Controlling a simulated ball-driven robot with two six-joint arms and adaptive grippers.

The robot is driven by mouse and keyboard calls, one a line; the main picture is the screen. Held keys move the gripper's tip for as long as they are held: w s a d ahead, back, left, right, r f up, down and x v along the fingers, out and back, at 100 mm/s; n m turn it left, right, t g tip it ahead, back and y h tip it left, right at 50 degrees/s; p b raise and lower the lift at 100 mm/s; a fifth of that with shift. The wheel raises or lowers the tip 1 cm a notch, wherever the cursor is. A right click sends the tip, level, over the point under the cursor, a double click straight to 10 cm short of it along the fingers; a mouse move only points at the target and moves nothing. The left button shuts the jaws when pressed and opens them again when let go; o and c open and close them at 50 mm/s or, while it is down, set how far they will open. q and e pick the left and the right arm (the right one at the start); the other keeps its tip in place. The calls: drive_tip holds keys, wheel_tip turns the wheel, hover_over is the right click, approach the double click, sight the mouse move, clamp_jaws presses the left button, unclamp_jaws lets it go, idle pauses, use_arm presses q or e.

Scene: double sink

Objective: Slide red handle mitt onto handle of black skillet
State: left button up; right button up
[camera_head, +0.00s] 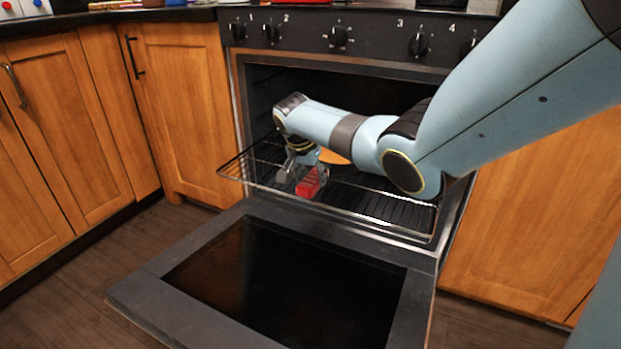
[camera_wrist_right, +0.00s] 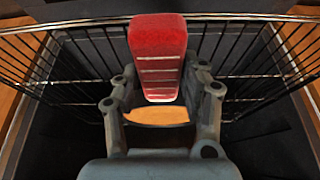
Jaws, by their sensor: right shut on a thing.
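The red handle mitt (camera_head: 311,183) is at the front part of the pulled-out oven rack. It also shows in the right wrist view (camera_wrist_right: 158,45), with pale stripes across its near part. My right gripper (camera_head: 299,172), also in the right wrist view (camera_wrist_right: 160,88), is shut on the mitt, with its grey fingers along the mitt's sides. No black skillet can be made out clearly, nor its handle; my right arm covers much of the rack. Whether anything is inside the mitt cannot be told. My left gripper is not in view.
The oven rack (camera_head: 390,206) sticks out over the lowered oven door (camera_head: 190,265). An orange item (camera_head: 334,157) shows behind my right arm, inside the oven. Wooden cabinets (camera_head: 185,100) stand at left. The floor at left is clear.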

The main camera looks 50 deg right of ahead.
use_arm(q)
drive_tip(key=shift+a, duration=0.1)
use_arm(e)
drive_tip(key=o, duration=1.2)
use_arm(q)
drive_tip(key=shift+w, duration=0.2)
use_arm(e)
drive_tip(key=shift+o, duration=0.2)
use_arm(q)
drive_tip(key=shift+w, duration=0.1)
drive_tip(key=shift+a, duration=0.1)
use_arm(e)
drive_tip(key=shift+r, duration=0.1)
drive_tip(key=v, duration=1.2)
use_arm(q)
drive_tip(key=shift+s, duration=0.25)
use_arm(e)
drive_tip(key=shift+s, duration=0.1)
